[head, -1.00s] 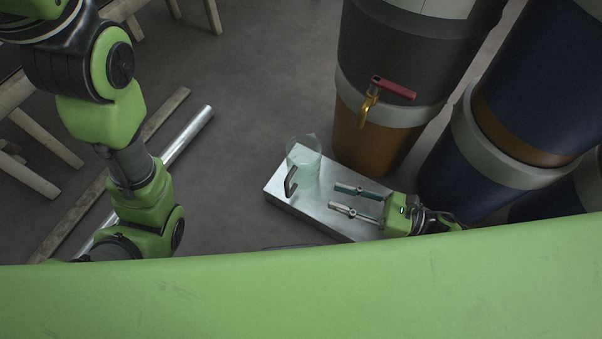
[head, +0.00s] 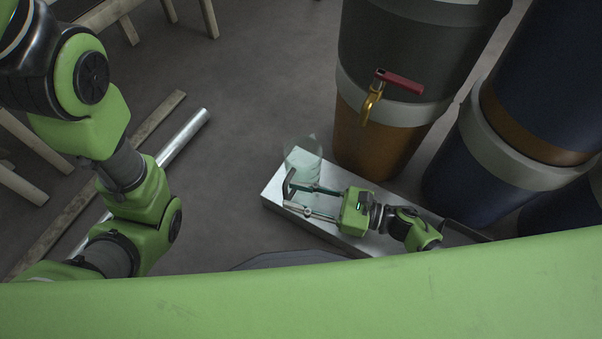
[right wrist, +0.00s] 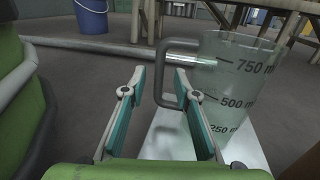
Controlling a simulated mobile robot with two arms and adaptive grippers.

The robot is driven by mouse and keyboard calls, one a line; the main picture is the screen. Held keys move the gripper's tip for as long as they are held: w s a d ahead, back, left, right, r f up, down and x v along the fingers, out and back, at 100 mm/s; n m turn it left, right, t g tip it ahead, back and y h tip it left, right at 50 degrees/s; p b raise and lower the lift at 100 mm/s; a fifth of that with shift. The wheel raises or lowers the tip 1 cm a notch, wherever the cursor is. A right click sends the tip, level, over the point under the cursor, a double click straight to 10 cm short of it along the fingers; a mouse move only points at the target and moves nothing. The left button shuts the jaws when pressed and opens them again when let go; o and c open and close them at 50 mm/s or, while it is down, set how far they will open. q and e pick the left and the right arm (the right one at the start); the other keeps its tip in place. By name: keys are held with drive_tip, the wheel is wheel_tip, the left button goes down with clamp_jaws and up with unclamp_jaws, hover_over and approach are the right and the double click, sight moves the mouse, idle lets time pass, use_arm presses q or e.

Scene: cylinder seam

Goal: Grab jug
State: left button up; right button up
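A clear measuring jug (head: 304,158) stands upright near the far left end of a white block (head: 272,196). Its grey handle (head: 289,183) faces the lower left in the head view. In the right wrist view the jug (right wrist: 232,85) shows its volume marks, with the handle (right wrist: 160,75) on its left. My right gripper (head: 294,197) is open and low over the block, fingers pointing at the handle. In the right wrist view the handle appears between the spread fingertips (right wrist: 159,80), touching neither clearly. My left arm shows at the left; its gripper is out of view.
A dark and orange barrel (head: 385,145) with a red-handled brass tap (head: 376,93) stands just behind the block. Blue barrels (head: 465,185) stand at the right. A metal pipe (head: 183,138) and wooden plank (head: 150,125) lie at the left. The floor between is clear.

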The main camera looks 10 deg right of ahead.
sight(286, 194)
drive_tip(key=shift+b+x, duration=0.35)
drive_tip(key=shift+x, duration=1.25)
drive_tip(key=shift+s, duration=0.1)
clamp_jaws()
